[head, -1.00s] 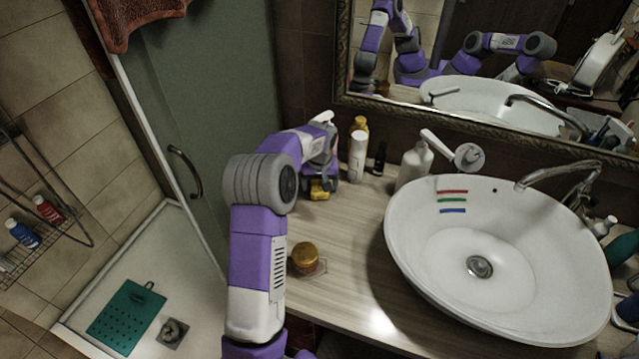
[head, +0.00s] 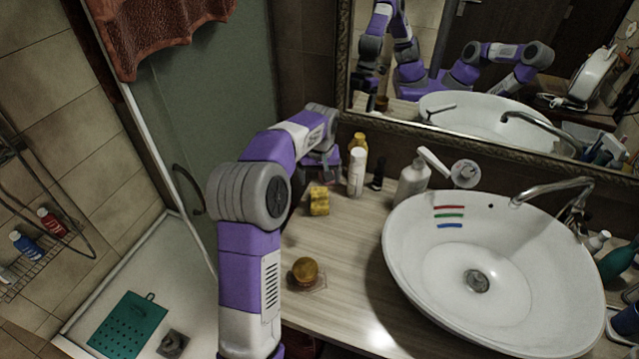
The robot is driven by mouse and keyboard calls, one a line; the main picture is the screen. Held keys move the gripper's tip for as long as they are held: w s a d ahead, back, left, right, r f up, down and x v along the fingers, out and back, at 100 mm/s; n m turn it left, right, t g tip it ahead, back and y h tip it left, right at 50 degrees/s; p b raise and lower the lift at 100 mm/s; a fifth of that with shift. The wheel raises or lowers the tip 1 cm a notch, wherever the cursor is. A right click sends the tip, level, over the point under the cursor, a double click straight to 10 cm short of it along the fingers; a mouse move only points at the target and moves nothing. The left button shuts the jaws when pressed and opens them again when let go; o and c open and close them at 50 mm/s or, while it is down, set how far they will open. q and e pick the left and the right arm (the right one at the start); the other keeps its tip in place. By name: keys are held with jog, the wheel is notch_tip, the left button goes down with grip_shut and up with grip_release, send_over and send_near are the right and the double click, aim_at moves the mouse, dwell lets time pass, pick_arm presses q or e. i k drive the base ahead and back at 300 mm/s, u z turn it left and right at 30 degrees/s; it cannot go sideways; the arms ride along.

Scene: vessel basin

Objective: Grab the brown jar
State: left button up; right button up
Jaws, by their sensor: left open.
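The brown jar (head: 304,270), with a rounded golden-brown top and what looks like a clear glass body, stands on the wooden counter (head: 345,285) left of the sink. My left gripper (head: 322,172) is at the back of the counter, beyond the jar and well apart from it. It is open, and I see nothing held in it. Its fingertips are small and partly hidden by the wrist. My left forearm passes just left of the jar. My right gripper does not show directly.
A yellow sponge (head: 319,201) lies between the gripper and the jar. The white basin (head: 400,265) is on the right.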

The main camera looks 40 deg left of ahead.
aim_at(304, 285)
jog(key=k, duration=1.5)
